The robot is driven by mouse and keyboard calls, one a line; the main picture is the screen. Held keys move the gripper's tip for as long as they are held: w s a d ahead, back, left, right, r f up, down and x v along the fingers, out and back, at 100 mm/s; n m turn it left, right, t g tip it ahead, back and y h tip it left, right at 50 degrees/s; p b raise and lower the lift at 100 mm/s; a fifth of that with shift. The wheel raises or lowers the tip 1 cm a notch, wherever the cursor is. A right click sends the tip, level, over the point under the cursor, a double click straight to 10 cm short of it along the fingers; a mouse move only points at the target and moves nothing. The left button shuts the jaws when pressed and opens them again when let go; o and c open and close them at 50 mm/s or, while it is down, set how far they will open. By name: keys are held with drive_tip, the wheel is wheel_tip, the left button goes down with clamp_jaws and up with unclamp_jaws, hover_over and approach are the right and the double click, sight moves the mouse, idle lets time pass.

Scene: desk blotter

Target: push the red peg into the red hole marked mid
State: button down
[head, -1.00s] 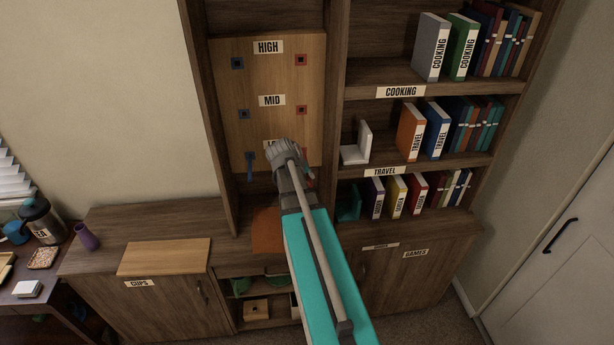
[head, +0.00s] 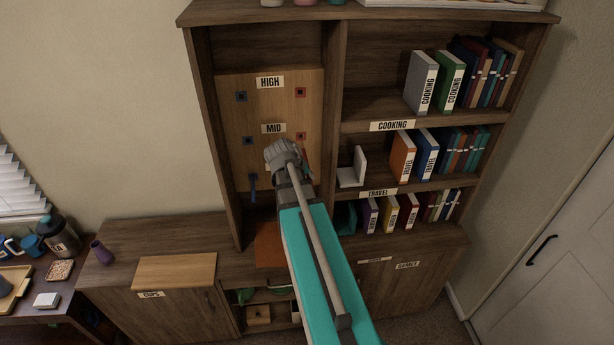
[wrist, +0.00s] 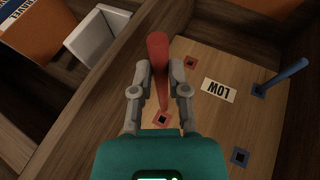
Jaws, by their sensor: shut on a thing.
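The red peg (wrist: 158,62) is gripped between the two fingers of my gripper (wrist: 160,80) in the wrist view. Its far end points at the board and shows close to the red mid hole (wrist: 162,119), whose dark opening is visible. I cannot tell the remaining gap. In the head view the red mid hole (head: 301,136) is right of the MID label (head: 273,128). A sliver of the red peg (head: 306,158) shows just below it. My arm hides most of the gripper there.
A blue peg (wrist: 287,76) stands in the low blue hole. The low red hole (wrist: 190,62) and mid blue hole (wrist: 240,157) are empty. A shelf divider (head: 332,110) stands close to the right of the board (head: 232,165), with a white bookend (head: 352,170) beyond.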

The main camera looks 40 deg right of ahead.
drive_tip(key=shift+s+a+r+p, duration=0.15)
drive_tip(key=shift+r+p, duration=0.25)
drive_tip(key=shift+r, duration=0.35)
drive_tip(key=shift+w+d, duration=0.55)
drive_tip(key=shift+w, duration=0.25)
drive_tip(key=shift+w+d, duration=0.5)
drive_tip(key=shift+w, duration=0.35)
drive_tip(key=shift+w+d, duration=0.55)
drive_tip(key=shift+w, duration=0.25)
drive_tip(key=w+d, duration=0.3)
drive_tip(key=w, duration=0.3)
drive_tip(key=shift+d, duration=0.35)
idle(3.5)
drive_tip(key=c, duration=0.5)
unclamp_jaws()
drive_tip(key=shift+c, duration=0.2)
